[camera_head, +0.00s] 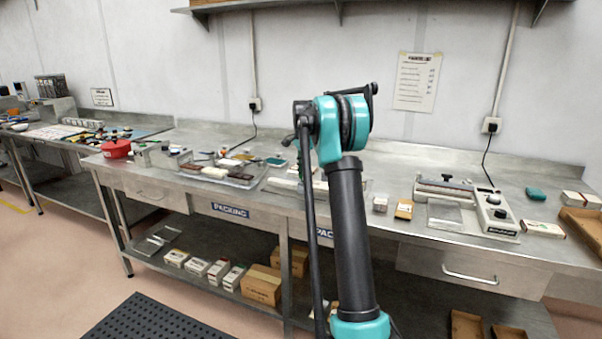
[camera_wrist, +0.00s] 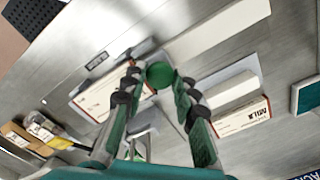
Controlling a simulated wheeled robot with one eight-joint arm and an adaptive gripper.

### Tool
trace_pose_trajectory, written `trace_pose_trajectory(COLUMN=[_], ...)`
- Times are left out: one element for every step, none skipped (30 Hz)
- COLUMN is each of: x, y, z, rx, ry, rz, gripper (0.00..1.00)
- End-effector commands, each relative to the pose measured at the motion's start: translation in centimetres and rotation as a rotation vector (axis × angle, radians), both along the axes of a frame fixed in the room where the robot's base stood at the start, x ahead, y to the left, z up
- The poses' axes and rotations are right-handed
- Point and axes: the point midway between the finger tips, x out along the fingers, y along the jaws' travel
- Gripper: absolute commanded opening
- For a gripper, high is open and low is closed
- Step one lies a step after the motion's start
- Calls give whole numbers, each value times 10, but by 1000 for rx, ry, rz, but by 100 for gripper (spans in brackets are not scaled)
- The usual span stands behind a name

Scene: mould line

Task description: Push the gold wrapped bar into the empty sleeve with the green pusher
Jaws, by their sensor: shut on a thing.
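In the wrist view my gripper (camera_wrist: 156,78) is shut on the round green pusher (camera_wrist: 159,73), held between its two fingertips. Another lettered sleeve (camera_wrist: 242,118) lies to the right, beside a pale long block (camera_wrist: 226,91). I cannot tell from here which sleeve is empty. I cannot make out the gold wrapped bar; the fingers and pusher hide part of the bench. In the head view my arm hides the gripper and the work spot.
The steel bench (camera_head: 420,163) carries a white sealing machine (camera_head: 468,205) on the right and a clear tray (camera_head: 225,172) with bars left of my arm. A red pot (camera_head: 117,149) stands further left. In the wrist view a teal flat piece (camera_wrist: 307,95) lies at the right edge.

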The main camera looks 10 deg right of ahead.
Motion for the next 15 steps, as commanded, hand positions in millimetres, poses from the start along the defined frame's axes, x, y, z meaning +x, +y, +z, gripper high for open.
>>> trace_pose_trajectory(x=[-3,-3,-3,-3,-3,-3,-3,-2,-2,-2,-2,-2,-2,-2,-2], y=[-4,-4,-4,-4,-4,-4,-4,-3,-3,-3,-3,-3,-3,-3,-2], z=[0,0,0,0,0,0,0,0,0,0,0,0,0,0,0], rx=[-4,-4,-4,-4,-4,-4,-4,-4,-4,-3,-3,-3,-3,-3,-3], ry=[7,7,7,8,8,7,7,6,6,7,6,6,6,6,5], rz=[-4,-4,-5,-5,-5,-4,-4,-4,-4,-4,-4,-3,-3,-3,-3], gripper=[0,0,30,34,38,43,46,50,50,50,50,50,50,50,50])
